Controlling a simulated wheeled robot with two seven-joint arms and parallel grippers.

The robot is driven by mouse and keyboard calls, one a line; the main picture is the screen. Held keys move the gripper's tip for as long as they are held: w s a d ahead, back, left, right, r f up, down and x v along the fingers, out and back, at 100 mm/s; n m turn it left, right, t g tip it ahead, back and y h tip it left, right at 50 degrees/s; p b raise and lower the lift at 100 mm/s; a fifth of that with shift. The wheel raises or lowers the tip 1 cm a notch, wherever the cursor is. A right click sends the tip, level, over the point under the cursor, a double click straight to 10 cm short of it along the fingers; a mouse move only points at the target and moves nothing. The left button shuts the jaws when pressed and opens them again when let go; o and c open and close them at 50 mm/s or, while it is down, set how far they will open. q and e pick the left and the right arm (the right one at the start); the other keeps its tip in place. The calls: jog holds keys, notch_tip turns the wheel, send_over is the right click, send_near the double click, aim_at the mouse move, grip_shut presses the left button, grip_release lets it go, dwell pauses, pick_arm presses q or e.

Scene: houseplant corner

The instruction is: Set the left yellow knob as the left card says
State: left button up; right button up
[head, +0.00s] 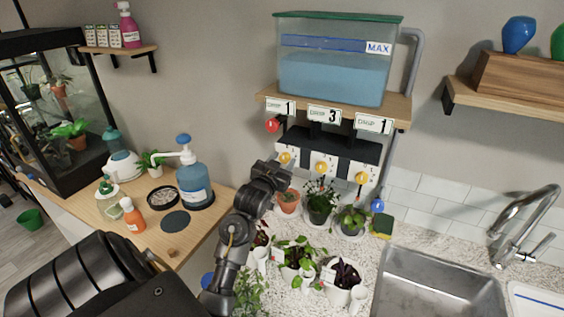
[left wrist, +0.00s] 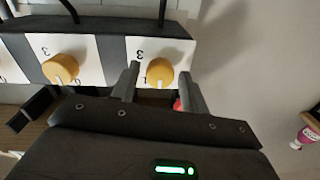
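The left yellow knob (head: 285,158) sits on a white plate on the dark panel under the tank. The left card (head: 281,107) above it reads 1. My left gripper (head: 271,172) is at this knob in the head view. In the left wrist view the picture is upside down, and the knob (left wrist: 159,72) shows between the two spread fingers (left wrist: 160,82), with a gap at each side. Its pale mark points toward the lower edge of that picture, near a numeral that looks like 1; a 3 shows at its upper left. My right gripper is not in view.
The middle knob (head: 321,167) and right knob (head: 361,178) are beside it; their cards read 3 (head: 324,115) and 1 (head: 373,123). Potted plants (head: 288,201) stand below the panel. The sink (head: 437,285) is at right.

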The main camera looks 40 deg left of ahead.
pick_arm(q)
jog(key=c, duration=0.7)
jog(key=shift+c, duration=0.2)
jog(key=shift+m, duration=0.4)
jog(key=m, duration=0.3)
jog(key=shift+m, duration=2)
jog(key=o, duration=1)
jog(key=shift+c, duration=0.2)
